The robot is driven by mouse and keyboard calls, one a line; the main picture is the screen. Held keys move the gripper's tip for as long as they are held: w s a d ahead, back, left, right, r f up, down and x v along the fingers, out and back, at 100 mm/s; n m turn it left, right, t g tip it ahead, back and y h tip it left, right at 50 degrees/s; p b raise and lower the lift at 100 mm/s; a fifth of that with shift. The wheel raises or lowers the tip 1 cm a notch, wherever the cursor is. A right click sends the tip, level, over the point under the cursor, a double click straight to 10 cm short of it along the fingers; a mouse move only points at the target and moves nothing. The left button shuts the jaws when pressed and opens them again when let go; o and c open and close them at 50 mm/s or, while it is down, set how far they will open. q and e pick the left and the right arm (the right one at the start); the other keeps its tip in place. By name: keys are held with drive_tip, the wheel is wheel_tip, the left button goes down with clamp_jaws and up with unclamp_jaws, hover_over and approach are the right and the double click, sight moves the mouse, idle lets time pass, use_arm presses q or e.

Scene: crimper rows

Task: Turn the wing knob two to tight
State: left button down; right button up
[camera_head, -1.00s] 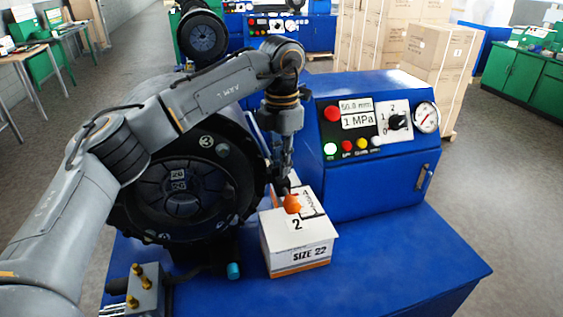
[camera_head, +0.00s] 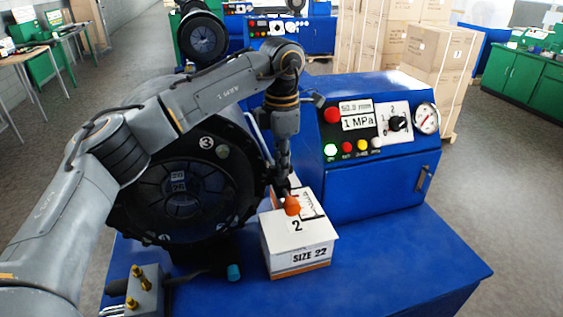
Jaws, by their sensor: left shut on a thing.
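The orange wing knob (camera_head: 292,206) sits just above the number 2 on the top of a white box (camera_head: 285,252) marked "2" and "SIZE 22". My left gripper (camera_head: 286,190) reaches down to it from above and behind. Its fingers are shut at the orange knob, and partly hidden. The box stands on the blue machine table (camera_head: 390,270). My right gripper is not in view.
A black round crimper head (camera_head: 180,190) stands close to the left of the box. The blue control cabinet (camera_head: 380,190) with buttons, a dial and a gauge (camera_head: 426,118) is behind right. A block with brass fittings (camera_head: 145,290) is at front left. The table's right front is clear.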

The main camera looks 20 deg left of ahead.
use_arm(q)
drive_tip(key=c, duration=1.4)
unclamp_jaws()
wheel_tip(320, 180, up, 12)
